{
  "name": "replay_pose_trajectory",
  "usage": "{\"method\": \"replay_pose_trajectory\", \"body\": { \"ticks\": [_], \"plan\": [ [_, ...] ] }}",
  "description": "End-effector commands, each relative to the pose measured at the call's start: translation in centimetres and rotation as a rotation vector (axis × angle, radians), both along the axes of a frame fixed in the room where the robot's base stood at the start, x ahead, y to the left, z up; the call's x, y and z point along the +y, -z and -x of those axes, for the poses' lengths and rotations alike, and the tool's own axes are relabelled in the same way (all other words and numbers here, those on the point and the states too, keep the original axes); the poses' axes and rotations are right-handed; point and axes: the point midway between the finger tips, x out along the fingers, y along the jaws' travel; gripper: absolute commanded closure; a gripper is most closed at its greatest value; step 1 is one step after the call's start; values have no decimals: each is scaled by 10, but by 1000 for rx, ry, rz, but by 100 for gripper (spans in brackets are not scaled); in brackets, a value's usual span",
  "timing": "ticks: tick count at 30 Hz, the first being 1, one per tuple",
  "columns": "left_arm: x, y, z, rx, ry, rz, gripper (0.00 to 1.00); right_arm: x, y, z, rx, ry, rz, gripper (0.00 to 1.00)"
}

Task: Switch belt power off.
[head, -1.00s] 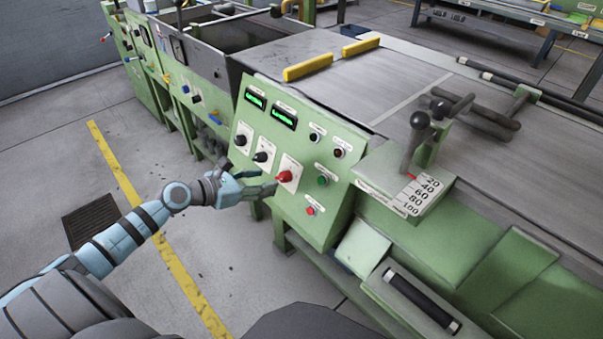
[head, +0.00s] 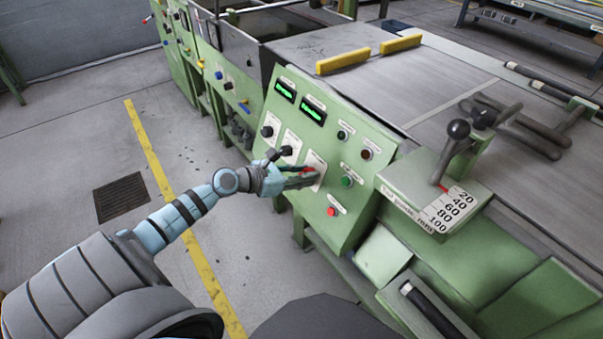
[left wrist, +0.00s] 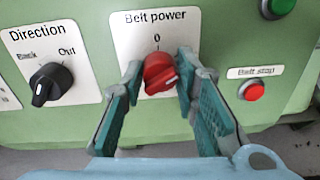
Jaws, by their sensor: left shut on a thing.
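The red belt power knob (left wrist: 158,72) sits on a white plate marked "Belt power" (left wrist: 128,48), with a "0" above the knob. The knob looks turned at a slant, and any mark on its right is hidden by a finger. My left gripper (left wrist: 160,78) has one finger on each side of the knob and is shut on it. In the head view my left gripper (head: 308,178) reaches the sloping green control panel (head: 331,241) from the left and covers much of the knob. My right gripper is not in view.
The black direction knob (left wrist: 47,84) is close on the left. A red belt stop button (left wrist: 251,90) and a green button (left wrist: 278,7) are on the right. A lever (head: 447,150) with a number scale stands right of the panel. Open floor lies left of the panel.

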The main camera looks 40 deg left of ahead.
Motion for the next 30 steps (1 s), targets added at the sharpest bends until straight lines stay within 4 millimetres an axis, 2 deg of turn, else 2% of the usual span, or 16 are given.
{"method": "replay_pose_trajectory", "body": {
  "ticks": [11, 23, 30],
  "plan": [
    [1, -1, 2, 33, -44, 103, 100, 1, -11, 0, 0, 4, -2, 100],
    [1, -2, 2, 126, -169, 404, 100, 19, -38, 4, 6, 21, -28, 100],
    [1, -1, 3, 187, -253, 606, 100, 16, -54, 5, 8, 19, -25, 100]
  ]
}}
